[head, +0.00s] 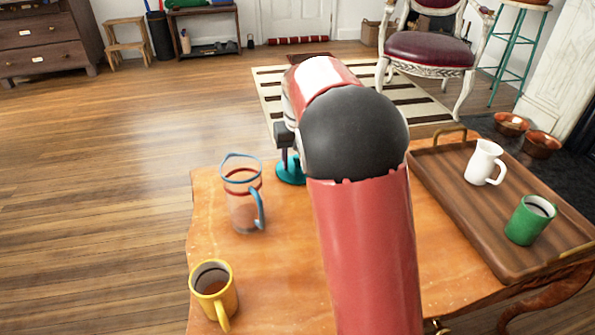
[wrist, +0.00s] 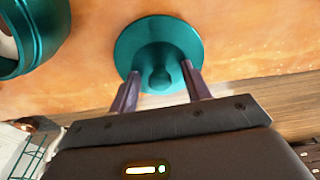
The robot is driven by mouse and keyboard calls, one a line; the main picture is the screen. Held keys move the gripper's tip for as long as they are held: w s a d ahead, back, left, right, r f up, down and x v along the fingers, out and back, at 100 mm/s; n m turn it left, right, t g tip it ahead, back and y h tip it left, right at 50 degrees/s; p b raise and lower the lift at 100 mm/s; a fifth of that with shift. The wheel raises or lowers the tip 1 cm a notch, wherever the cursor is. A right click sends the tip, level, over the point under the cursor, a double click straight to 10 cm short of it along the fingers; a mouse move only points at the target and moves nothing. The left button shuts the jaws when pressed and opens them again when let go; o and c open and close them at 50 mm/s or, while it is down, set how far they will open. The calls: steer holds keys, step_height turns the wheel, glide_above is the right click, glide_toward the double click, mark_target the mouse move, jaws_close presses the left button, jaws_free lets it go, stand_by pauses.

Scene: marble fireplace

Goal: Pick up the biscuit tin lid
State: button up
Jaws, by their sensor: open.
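The biscuit tin lid is a round teal disc (wrist: 150,32) with a small knob, lying flat on the orange-brown wooden table in the wrist view. In the head view a teal piece (head: 290,172), which looks like the lid, shows beside my arm. My gripper (wrist: 161,70) is open, its two fingers either side of the knob, over the lid's near part. I cannot tell whether they touch it. A teal round container (wrist: 38,42), probably the tin, stands close by at the upper left of the wrist view. My arm hides the middle of the table in the head view.
A clear jug (head: 243,205) with a blue handle and a yellow mug (head: 213,290) stand on the table's left side. A wooden tray (head: 455,205) at right holds a white pitcher (head: 485,162) and green mug (head: 530,220). The table's front-left surface between them is bare.

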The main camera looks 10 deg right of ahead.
jaws_close()
stand_by(0.3)
steer(key=shift+r, duration=0.1)
